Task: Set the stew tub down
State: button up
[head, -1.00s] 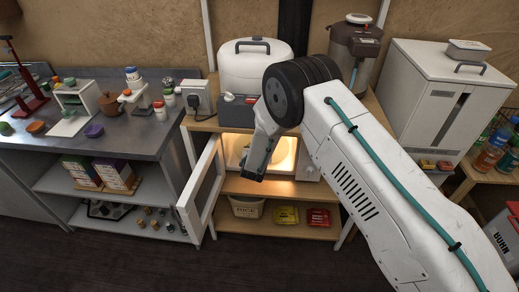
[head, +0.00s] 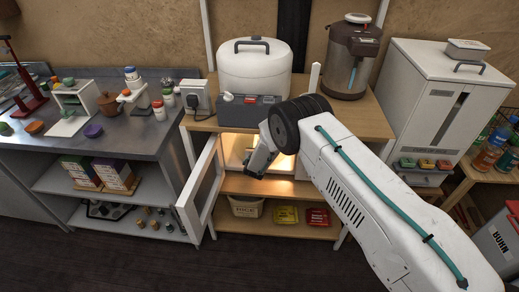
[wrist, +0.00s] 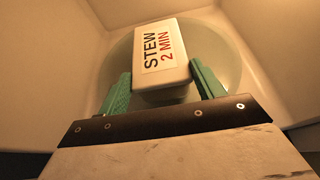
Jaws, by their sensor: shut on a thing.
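The stew tub (wrist: 160,60) is a pale box with a lid labelled "STEW 2 MIN" in the wrist view. My gripper (wrist: 161,82) is shut on it, with a green finger against each side. A round pale turntable plate (wrist: 230,62) lies behind or under the tub; I cannot tell whether the two touch. In the head view my gripper (head: 258,160) reaches into the lit microwave (head: 285,163), and the tub is not visible there. The microwave door (head: 203,185) stands open to the left.
A white cooker (head: 255,75) and a grey unit (head: 250,108) stand on the shelf above the microwave. A flask (head: 350,60) stands right of them. A lower shelf holds a white bin (head: 247,207) and yellow and red packs. The microwave walls are close around my gripper.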

jog(key=o, duration=1.2)
jog(key=shift+f, duration=0.1)
jog(key=shift+s+r, duration=0.15)
jog(key=shift+r, duration=0.1)
jog(key=v, duration=1.1)
jog(key=shift+s, duration=0.35)
jog(key=shift+a+r, duration=0.1)
jog(key=shift+r, duration=0.05)
